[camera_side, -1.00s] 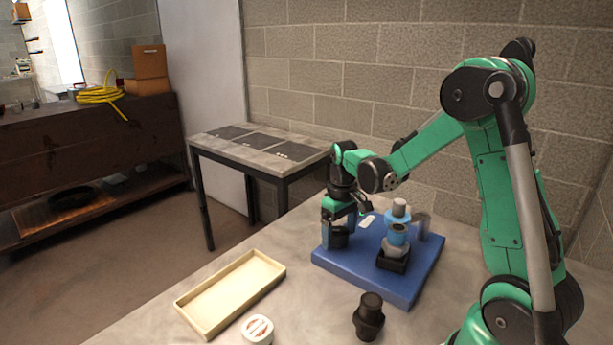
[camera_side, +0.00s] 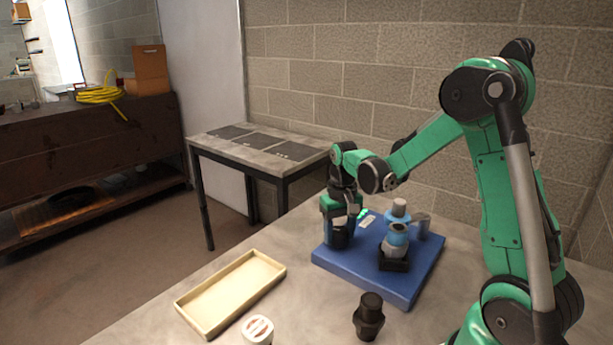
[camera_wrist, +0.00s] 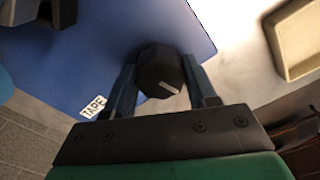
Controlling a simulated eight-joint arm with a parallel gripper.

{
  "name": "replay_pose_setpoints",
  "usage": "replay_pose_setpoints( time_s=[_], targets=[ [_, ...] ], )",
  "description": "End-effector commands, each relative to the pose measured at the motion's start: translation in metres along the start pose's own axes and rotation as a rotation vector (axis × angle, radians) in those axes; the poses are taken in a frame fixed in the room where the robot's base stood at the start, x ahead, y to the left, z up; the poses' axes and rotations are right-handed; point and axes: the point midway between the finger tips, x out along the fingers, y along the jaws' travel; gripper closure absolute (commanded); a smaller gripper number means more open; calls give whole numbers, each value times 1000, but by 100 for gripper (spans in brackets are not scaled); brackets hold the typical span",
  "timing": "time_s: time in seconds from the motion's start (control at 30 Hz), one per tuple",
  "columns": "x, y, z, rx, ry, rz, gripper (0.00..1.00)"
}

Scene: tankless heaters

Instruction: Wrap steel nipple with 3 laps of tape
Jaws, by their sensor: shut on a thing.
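My gripper (camera_side: 340,243) points down over the left part of the blue board (camera_side: 326,262). In the wrist view its two fingers (camera_wrist: 163,95) are shut on a dark hexagonal knob (camera_wrist: 158,66) with a white mark. On the board's right part, a short upright cylinder (camera_side: 397,240), light blue above and pale below, stands in a black block (camera_side: 393,264); it may be the steel nipple. Behind it are a light blue disc with a grey top (camera_side: 398,207) and a grey cylinder (camera_side: 422,226). A white label (camera_wrist: 95,107) on the board reads TAPE.
An empty beige tray (camera_side: 232,293) lies left of the board. A white round piece with red marks (camera_side: 258,330) and a black fitting (camera_side: 369,316) stand at the front of the grey worktop. The worktop between tray and board is clear. A block wall is behind.

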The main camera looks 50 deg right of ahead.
Motion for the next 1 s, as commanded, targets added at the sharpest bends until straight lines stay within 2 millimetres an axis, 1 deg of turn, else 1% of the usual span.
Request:
replay_pose_setpoints(
  time_s=[0.1,0.33,0.37,0.4,0.47,0.8,0.87,1.0],
  targets=[
    [0,0,0,39,0,0,100],
    [0,0,0,39,1,0,100],
    [0,0,0,39,1,0,46],
    [0,0,0,39,1,0,35],
    [0,0,0,39,1,0,18],
    [-2,0,0,37,0,0,18],
    [-6,0,0,37,0,0,18],
    [-25,0,0,38,0,0,18]
  ],
)
